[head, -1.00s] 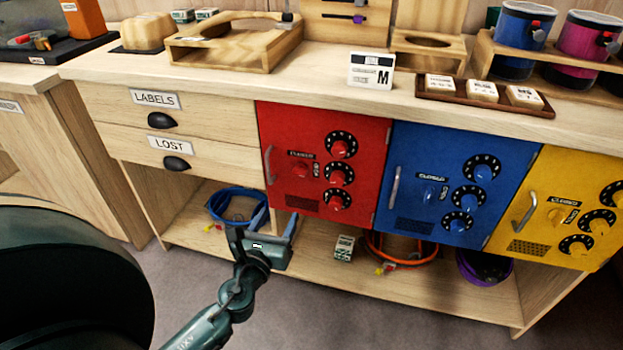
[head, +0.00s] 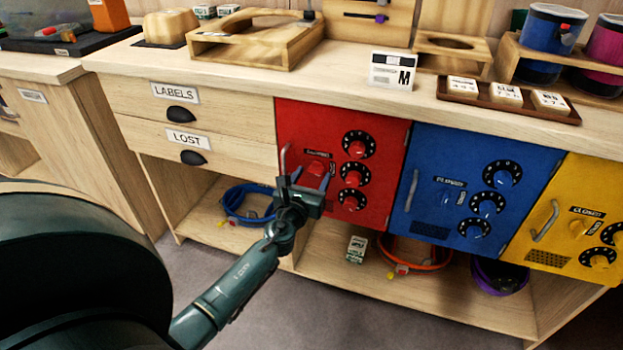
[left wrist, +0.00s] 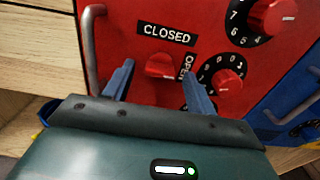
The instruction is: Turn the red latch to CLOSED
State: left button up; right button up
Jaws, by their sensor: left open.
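The red latch (left wrist: 161,66) is a knob on the red door (head: 300,125), just under a CLOSED label (left wrist: 167,34). A vertical OPEN label (left wrist: 187,67) is to its right. In the head view the latch (head: 318,170) shows just above my left gripper (head: 305,178). The left gripper is open; in the left wrist view its fingers (left wrist: 153,85) stand on either side of the latch, short of it or beside it; contact cannot be told. My right gripper is not in view.
A grey bar handle (left wrist: 91,50) is left of the latch, close to the left finger. Red number dials (left wrist: 228,82) are to the right. The blue door (head: 428,165) and yellow door (head: 560,205) are further right. A wooden counter (head: 250,82) runs above.

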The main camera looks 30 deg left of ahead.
pick_arm(q)
jog(key=shift+w, duration=0.1)
jog(key=shift+c, duration=0.6)
jog(key=c, duration=0.9)
jog(key=shift+o, duration=0.2)
